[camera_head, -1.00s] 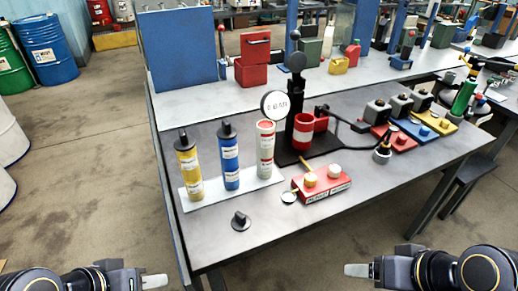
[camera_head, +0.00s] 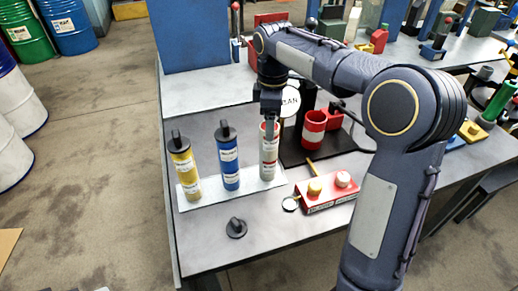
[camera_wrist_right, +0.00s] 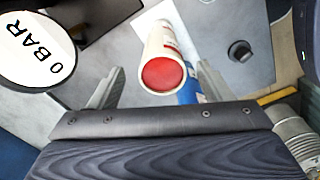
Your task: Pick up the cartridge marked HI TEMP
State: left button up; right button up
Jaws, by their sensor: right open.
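Three cartridges stand upright on a pale plate (camera_head: 250,183): a yellow one (camera_head: 185,172), a blue one (camera_head: 229,165) and a light one with red bands (camera_head: 269,160). Their labels are too small to read, so I cannot tell which says HI TEMP. My right gripper (camera_head: 270,122) is open at the top of the red-banded cartridge. In the right wrist view this cartridge's red end (camera_wrist_right: 163,75) lies between the spread fingers, apart from both. The blue cartridge (camera_wrist_right: 190,93) shows partly behind it. Only a sliver of my left gripper (camera_head: 101,289) shows at the bottom edge.
A round gauge reading 0 BAR (camera_wrist_right: 35,48) stands close beside the right gripper. A red cup (camera_head: 313,130) is on a black stand behind. A red block with two knobs (camera_head: 328,192) and a black cap (camera_head: 236,228) lie in front. My right arm covers the table's right part.

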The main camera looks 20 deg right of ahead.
aim_at(269, 153)
notch_tip(269, 153, down, 7)
jog(key=shift+a, duration=0.2)
jog(key=shift+f, duration=0.1)
jog(key=shift+c, duration=0.2)
jog(key=c, duration=1.3)
